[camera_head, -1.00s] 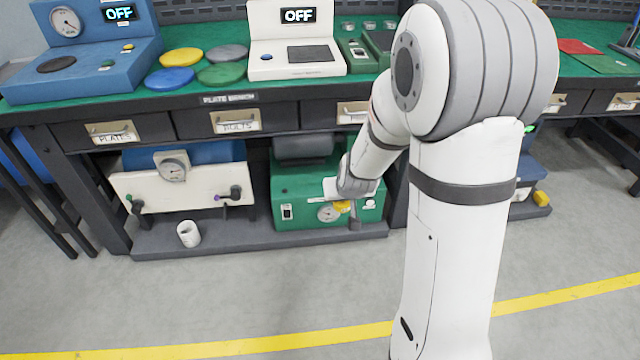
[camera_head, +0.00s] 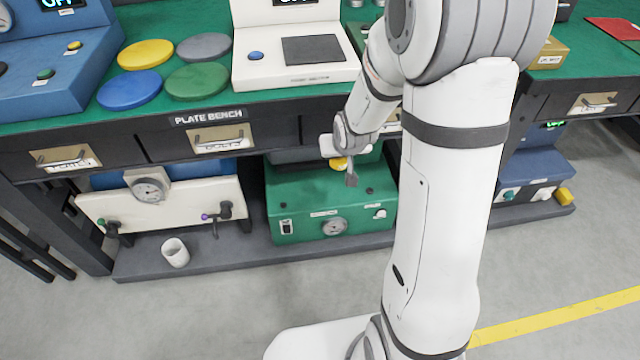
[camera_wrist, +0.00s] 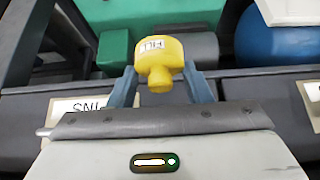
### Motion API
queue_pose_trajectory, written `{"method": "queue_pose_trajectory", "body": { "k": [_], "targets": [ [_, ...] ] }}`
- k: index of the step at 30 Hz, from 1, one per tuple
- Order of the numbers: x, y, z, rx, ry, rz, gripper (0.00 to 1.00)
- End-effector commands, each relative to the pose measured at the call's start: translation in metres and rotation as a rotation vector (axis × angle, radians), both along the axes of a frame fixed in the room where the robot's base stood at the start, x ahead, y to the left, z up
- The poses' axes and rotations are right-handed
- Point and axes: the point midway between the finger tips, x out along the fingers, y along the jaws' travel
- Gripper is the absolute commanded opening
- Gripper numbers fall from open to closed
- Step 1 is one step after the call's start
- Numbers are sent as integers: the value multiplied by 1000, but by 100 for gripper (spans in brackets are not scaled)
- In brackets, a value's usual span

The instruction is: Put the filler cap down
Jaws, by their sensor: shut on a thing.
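The yellow filler cap (camera_wrist: 159,60) shows large in the wrist view, with a small label on it. My gripper (camera_wrist: 163,88) is shut on it, one grey finger on each side. In the head view the cap (camera_head: 338,163) is a small yellow patch beside my gripper (camera_head: 346,172), partly hidden by it. My gripper is in front of the drawer fronts, over the top of the green machine (camera_head: 310,205) in that view. In the wrist view the green machine (camera_wrist: 100,25) appears behind the cap. Whether the cap touches anything cannot be told.
The bench top (camera_head: 205,105) carries coloured plates and a white tester (camera_head: 295,65). Below, the lower shelf (camera_head: 225,262) holds a cream gauge unit (camera_head: 165,205) and a white cup (camera_head: 175,252). A blue machine (camera_head: 535,170) stands at the right. The floor in front is open.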

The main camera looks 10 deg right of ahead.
Motion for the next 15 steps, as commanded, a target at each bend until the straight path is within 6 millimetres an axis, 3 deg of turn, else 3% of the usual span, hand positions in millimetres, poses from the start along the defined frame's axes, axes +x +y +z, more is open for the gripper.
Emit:
{"method": "queue_pose_trajectory", "body": {
  "k": [15],
  "targets": [
    [0, 6, -2, 1, 0, 12, 23]
  ]
}}
